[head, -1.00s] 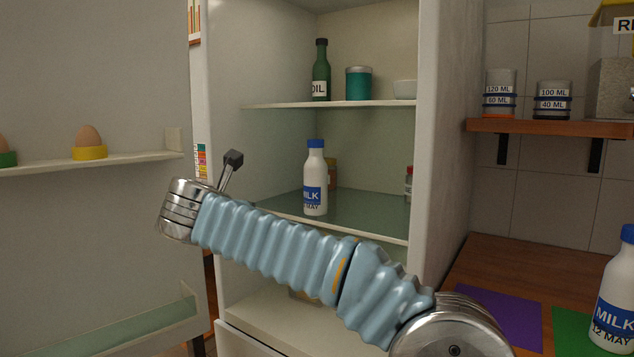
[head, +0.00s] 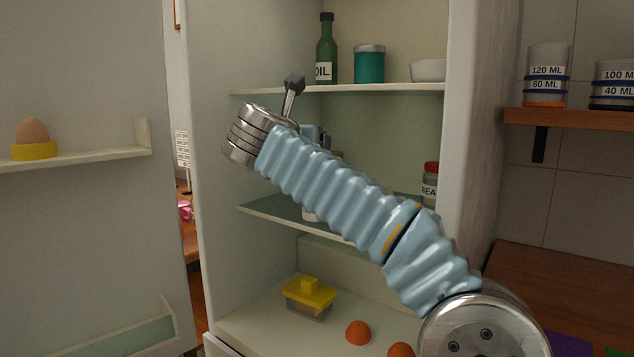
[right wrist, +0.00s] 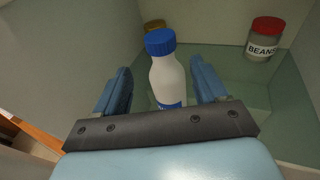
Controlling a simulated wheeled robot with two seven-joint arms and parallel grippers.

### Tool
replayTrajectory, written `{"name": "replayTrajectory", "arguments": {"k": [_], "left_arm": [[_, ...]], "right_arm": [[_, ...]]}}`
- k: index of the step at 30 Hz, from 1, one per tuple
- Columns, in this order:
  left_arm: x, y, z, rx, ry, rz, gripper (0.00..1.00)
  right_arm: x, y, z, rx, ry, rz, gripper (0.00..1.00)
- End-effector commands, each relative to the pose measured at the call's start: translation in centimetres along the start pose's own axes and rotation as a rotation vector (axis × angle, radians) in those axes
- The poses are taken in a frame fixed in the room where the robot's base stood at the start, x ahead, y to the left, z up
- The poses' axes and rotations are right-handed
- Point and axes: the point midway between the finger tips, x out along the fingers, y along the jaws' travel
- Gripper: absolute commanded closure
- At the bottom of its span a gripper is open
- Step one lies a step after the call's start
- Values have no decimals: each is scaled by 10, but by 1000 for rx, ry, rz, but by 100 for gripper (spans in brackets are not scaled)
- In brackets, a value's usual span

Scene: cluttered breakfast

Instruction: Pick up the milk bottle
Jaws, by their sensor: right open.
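The milk bottle, white with a blue cap (right wrist: 165,75), stands upright on the fridge's middle shelf in the right wrist view. My right gripper (right wrist: 160,67) is open, with one blue finger on each side of the bottle. I cannot tell whether either finger touches it. The lower label is hidden behind the gripper's dark palm bar. In the head view my right arm covers nearly all of the bottle; only a small pale part of its base (head: 308,214) shows below the arm. My left gripper is not in view.
A beans jar (right wrist: 263,40) stands to the right on the same shelf (head: 268,210). The oil bottle (head: 326,52), teal tin (head: 369,64) and white bowl (head: 428,70) stand above. A yellow-lidded box (head: 309,297) and orange items (head: 358,332) lie below. The open door (head: 80,230) is left.

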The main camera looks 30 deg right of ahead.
Motion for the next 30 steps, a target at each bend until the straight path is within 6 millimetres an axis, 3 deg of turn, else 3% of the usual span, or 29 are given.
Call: {"name": "replayTrajectory", "arguments": {"k": [15,25,30], "left_arm": [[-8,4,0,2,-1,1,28],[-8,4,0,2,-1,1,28],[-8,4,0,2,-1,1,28]], "right_arm": [[67,-4,3,-1,2,-1,28],[77,-3,2,0,1,1,28],[76,-3,2,0,1,1,54]]}}
